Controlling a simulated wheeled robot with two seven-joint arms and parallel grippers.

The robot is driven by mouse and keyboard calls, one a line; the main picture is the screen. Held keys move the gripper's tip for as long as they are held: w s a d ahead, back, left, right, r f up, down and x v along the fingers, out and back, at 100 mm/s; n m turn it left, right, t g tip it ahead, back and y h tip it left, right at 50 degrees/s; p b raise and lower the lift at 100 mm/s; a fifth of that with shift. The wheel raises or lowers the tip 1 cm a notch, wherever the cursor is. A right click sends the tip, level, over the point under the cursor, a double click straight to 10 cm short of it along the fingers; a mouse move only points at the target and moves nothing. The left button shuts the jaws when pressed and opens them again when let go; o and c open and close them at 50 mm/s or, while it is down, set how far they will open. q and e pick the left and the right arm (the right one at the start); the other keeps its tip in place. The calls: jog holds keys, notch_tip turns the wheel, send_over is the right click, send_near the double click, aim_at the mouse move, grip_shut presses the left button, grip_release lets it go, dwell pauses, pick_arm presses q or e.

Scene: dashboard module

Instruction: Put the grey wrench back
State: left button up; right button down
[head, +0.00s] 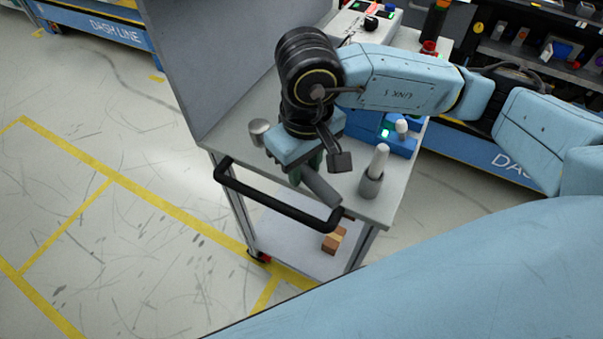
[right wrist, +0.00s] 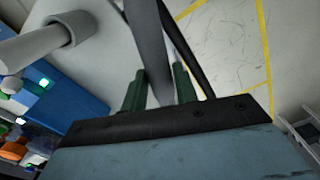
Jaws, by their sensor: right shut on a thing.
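My right gripper (head: 308,172) is over the near end of the grey cart top, pointing down. Its green fingers also show in the right wrist view (right wrist: 158,85), shut on a long grey bar, which looks like the grey wrench (right wrist: 150,45). In the head view the wrench (head: 322,187) sticks out below the fingers, tilted down to the right, close to the cart's front edge. Its other end is hidden by the gripper. My left gripper is in neither view.
A grey round holder (head: 371,186) with a pale rod upright in it stands right of the gripper. A small grey cylinder (head: 259,131) stands to its left. A blue block with a green light (head: 395,138) is behind. A black handle (head: 275,206) runs along the cart's front.

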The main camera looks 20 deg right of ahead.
jog(key=shift+f, duration=0.7)
notch_tip(320, 180, down, 3)
jog(key=shift+f, duration=0.1)
jog(key=c, duration=1.1)
grip_release()
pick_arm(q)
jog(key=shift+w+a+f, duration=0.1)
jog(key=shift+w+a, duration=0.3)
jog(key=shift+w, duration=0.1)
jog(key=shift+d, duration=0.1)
pick_arm(e)
notch_tip(320, 180, up, 11)
jog(key=shift+s+d+r, duration=0.1)
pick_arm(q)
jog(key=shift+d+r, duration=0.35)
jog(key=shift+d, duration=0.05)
pick_arm(e)
jog(key=shift+r, duration=0.4)
